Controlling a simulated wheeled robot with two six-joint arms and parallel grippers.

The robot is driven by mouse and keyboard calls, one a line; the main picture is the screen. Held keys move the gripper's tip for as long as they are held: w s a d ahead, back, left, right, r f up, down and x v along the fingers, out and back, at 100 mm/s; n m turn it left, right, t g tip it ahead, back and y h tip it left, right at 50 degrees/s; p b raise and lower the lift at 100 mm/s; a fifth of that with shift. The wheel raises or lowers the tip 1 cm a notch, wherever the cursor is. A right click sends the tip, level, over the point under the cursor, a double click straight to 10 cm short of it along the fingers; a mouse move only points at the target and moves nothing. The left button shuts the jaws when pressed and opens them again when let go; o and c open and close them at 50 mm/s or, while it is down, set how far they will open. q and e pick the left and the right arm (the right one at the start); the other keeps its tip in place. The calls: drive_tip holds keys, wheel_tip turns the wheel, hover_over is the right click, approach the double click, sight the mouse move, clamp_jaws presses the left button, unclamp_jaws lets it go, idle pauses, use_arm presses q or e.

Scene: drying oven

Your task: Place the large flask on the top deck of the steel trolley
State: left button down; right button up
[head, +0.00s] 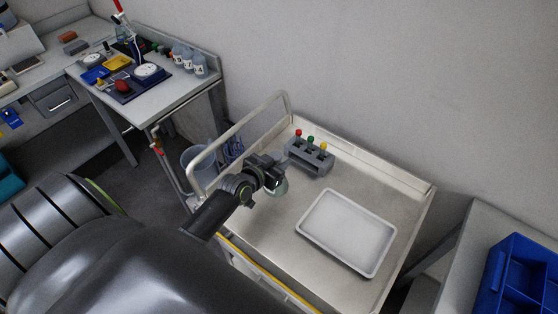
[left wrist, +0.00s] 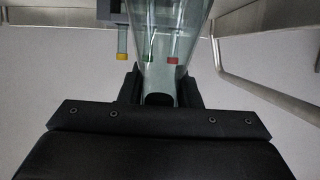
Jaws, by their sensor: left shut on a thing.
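The large flask (head: 280,187) is clear greenish glass and shows just below my left gripper (head: 278,164) in the head view. The gripper is over the left part of the steel trolley's top deck (head: 278,232). In the left wrist view the gripper (left wrist: 158,92) is shut on the neck of the flask (left wrist: 165,35). The flask's body is mostly hidden behind the gripper in the head view. I cannot tell whether its base touches the deck. My right gripper is not in view.
A grey rack (head: 309,158) with red, green and yellow capped tubes stands on the deck close behind the flask. A white tray (head: 347,231) lies on the deck at the right. A rail handle (head: 237,131) rises at the deck's left end. Bare deck lies between flask and tray.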

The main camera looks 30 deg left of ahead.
use_arm(q)
drive_tip(key=shift+f, duration=0.15)
drive_tip(key=c, duration=1.1)
unclamp_jaws()
drive_tip(key=shift+o, duration=0.2)
drive_tip(key=shift+r, duration=0.25)
drive_tip(key=shift+s, duration=0.4)
drive_tip(key=b+v, duration=0.1)
drive_tip(key=v, duration=1)
drive_tip(key=shift+s+r, duration=0.1)
